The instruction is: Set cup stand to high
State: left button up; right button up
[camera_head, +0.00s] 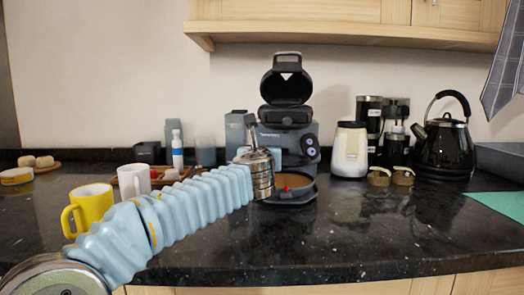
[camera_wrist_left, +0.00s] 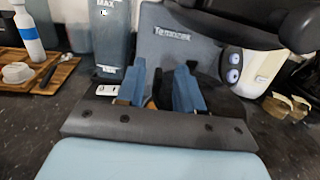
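The dark grey coffee machine (camera_head: 309,137) stands on the counter with its lid (camera_head: 287,84) open. The cup stand (camera_head: 300,196) is the round dark tray low at its front, with a brown top and a small red piece. My left gripper (camera_head: 280,158) is in front of the machine, above the left part of the stand, and hides some of it. In the left wrist view the two blue fingers (camera_wrist_left: 163,88) are apart, pointing at the machine (camera_wrist_left: 178,45). A little brown shows between them; contact with the stand cannot be told. My right gripper is out of view.
A yellow mug (camera_head: 92,205) and white mug (camera_head: 134,180) stand left, near my left arm. A cream grinder (camera_head: 349,150), two small brown-topped items (camera_head: 391,176) and a black kettle (camera_head: 444,145) stand right. The counter's front right (camera_head: 400,225) is clear.

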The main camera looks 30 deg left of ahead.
pick_arm(q)
jog(key=b+v, duration=0.1)
jog(key=v, duration=1.1)
jog(key=shift+s+d, duration=0.25)
jog(key=shift+s, duration=0.05)
